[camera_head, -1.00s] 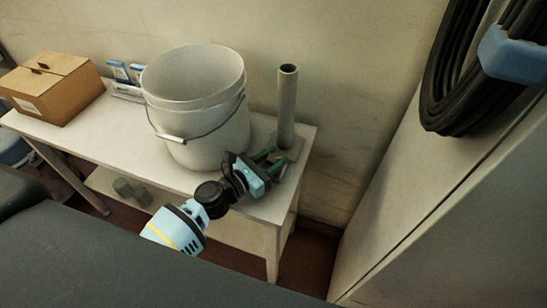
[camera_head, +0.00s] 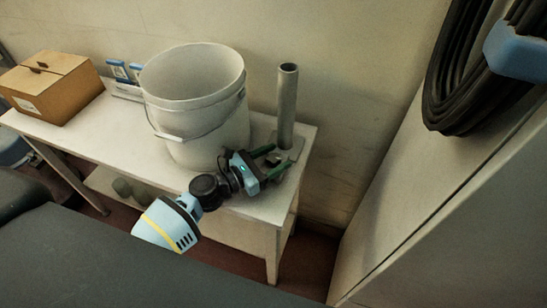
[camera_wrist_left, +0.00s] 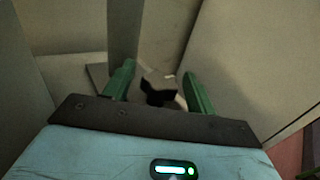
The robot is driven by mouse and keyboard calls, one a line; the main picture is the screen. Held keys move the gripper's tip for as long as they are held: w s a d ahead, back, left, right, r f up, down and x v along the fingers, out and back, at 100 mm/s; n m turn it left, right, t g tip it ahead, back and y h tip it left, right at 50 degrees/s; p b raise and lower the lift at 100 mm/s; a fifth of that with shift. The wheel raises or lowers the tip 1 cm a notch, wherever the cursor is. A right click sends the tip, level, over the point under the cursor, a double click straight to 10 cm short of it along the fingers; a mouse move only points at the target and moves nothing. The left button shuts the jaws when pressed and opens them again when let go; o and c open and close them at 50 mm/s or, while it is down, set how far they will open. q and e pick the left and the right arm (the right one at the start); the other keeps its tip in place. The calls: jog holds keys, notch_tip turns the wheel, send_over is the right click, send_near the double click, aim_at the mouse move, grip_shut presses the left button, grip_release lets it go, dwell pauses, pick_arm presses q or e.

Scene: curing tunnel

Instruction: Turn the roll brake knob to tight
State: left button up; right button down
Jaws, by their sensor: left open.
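The roll stand has an upright grey tube (camera_head: 287,105) on a flat base plate, near the right end of the bench. A small knob (camera_wrist_left: 159,88), pale on top and dark below, sits low beside the tube. It shows between the green fingers in the left wrist view. Its marking or turn position cannot be read. My left gripper (camera_head: 272,160) is open, with its fingers reaching over the bench towards the foot of the tube. The fingers stand apart on either side of the knob, with visible gaps. My right gripper is not in view.
A white bucket (camera_head: 195,105) with a wire handle stands close left of my left gripper. A cardboard box (camera_head: 50,88) sits at the left on the bench (camera_head: 120,138). The wall is behind. Black hose coils (camera_head: 460,85) hang at the upper right.

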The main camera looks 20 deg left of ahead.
aim_at(267, 163)
pick_arm(q)
jog(key=v, duration=0.6)
jog(key=shift+s+a+f+b, duration=0.1)
jog(key=shift+s+a+b, duration=0.05)
jog(key=shift+s+b, duration=0.2)
jog(key=shift+s+a, duration=0.35)
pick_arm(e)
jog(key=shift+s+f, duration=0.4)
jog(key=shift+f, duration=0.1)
